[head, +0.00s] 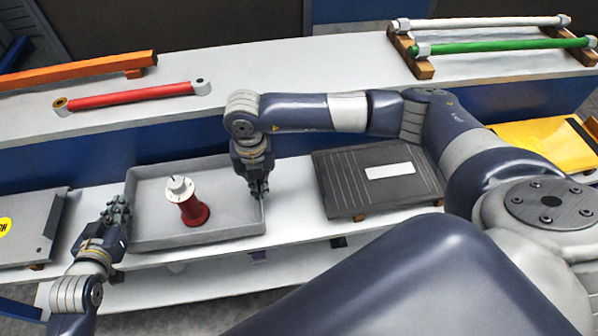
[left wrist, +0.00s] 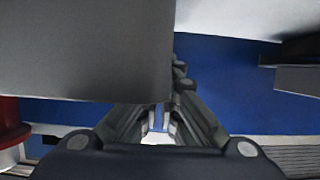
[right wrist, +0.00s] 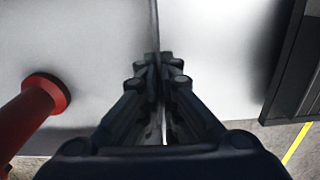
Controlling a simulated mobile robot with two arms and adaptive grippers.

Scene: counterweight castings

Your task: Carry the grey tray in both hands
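The grey tray (head: 226,231) is a shallow box above the lower white shelf; I cannot tell whether it touches the shelf. A red spool-like thing with a white top (head: 190,205) stands upright in it. My left gripper (head: 122,205) is at the tray's left wall, and its fingers close around the wall near a corner in the left wrist view (left wrist: 163,115). One fingertip is hidden behind the tray there. My right gripper (head: 260,190) reaches down onto the tray's right wall. In the right wrist view its fingers (right wrist: 158,65) pinch that wall.
A dark ribbed plate (head: 340,185) lies right of the tray, with a small gap. A grey plate (head: 30,225) lies to the left. A yellow plate (head: 540,145) is further right. The raised back shelf (head: 300,70) holds orange, red, white and green bars.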

